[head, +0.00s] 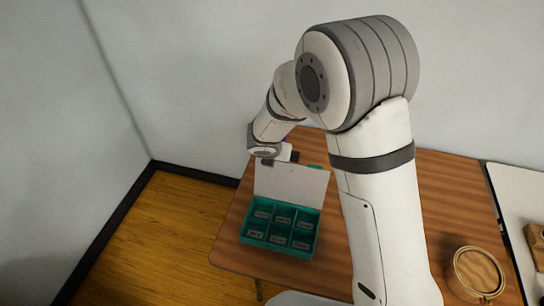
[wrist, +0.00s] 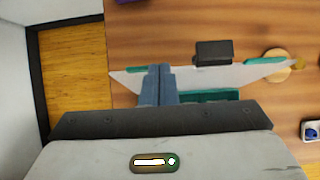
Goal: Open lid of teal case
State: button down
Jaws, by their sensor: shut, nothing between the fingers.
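The teal case (head: 277,247) sits on the wooden table with several labelled compartments in view. Its pale lid (head: 290,184) stands up, close to upright, along the case's far edge. In the wrist view the lid (wrist: 232,75) shows nearly edge-on, with part of the teal case (wrist: 210,96) below it. My gripper (wrist: 160,72) is shut and empty, its fingers across the lid's edge left of its middle; I cannot tell whether they touch it. In the head view the wrist is just above and behind the lid's left part, and the fingertips are hidden.
A dark block (wrist: 213,52) and a round wooden piece (wrist: 280,55) lie beyond the lid. An embroidery hoop (head: 478,272) lies at the table's front right. A white surface (head: 515,195) adjoins on the right. My arm covers the table's middle in the head view.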

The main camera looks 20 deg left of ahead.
jog(key=shift+w, duration=0.3)
dwell(0.4)
